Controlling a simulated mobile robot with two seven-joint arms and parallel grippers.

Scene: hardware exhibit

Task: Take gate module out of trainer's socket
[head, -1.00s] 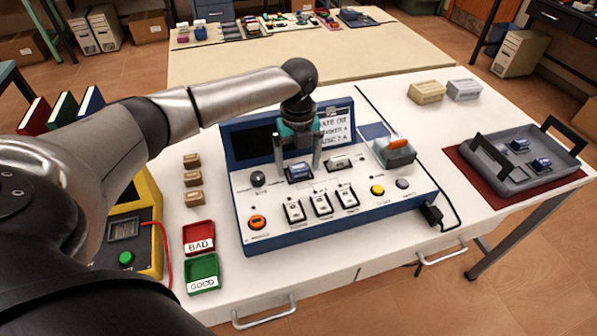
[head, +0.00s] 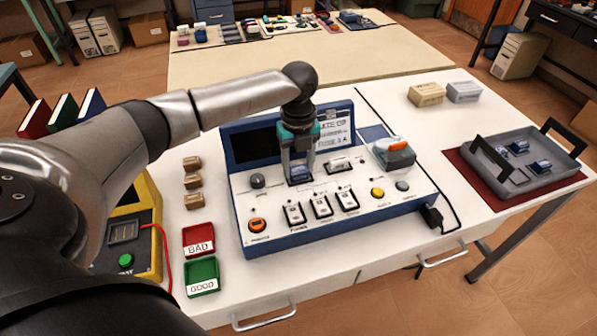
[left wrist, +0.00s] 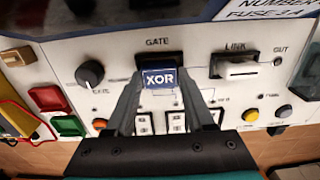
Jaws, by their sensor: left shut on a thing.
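The blue gate module (left wrist: 158,78), marked XOR, sits at the socket labelled GATE on the trainer (head: 285,226), a white panel in a blue case. In the head view the module (head: 300,172) shows small between my fingers. My left gripper (head: 299,178) reaches down from above with its fingers closed on the module's sides. In the left wrist view the left gripper (left wrist: 157,92) has one finger on each side of the module. The dark socket edge shows behind the module; whether it is seated or lifted I cannot tell. My right gripper is not in view.
The LINK piece (head: 339,163) is right of the module. Red BAD (head: 199,232) and green GOOD (head: 202,268) trays lie left of the trainer. A grey tray (head: 518,182) with several blue modules stands at right.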

